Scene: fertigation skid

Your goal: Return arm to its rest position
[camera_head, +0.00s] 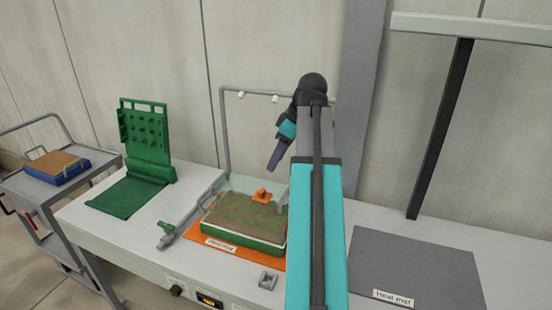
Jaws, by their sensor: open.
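My arm, teal and black, rises through the middle of the view and bends at a dark joint near the back wall. My gripper (274,157) hangs from it to the left, pointing down, with dark purple fingers. It is open, and I see nothing held in it. It is in the air, appearing above the far side of a green tray of brown soil (240,218), apart from the bench. My arm hides part of the bench and perhaps the tray's right edge.
The tray lies on an orange mat (194,235), with a small orange piece (262,195) at its back. A grey frame (224,130) stands behind. A green rack (146,140) stands left; a grey heat mat (415,268) lies right. A cart (50,208) holds a blue tray (58,174).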

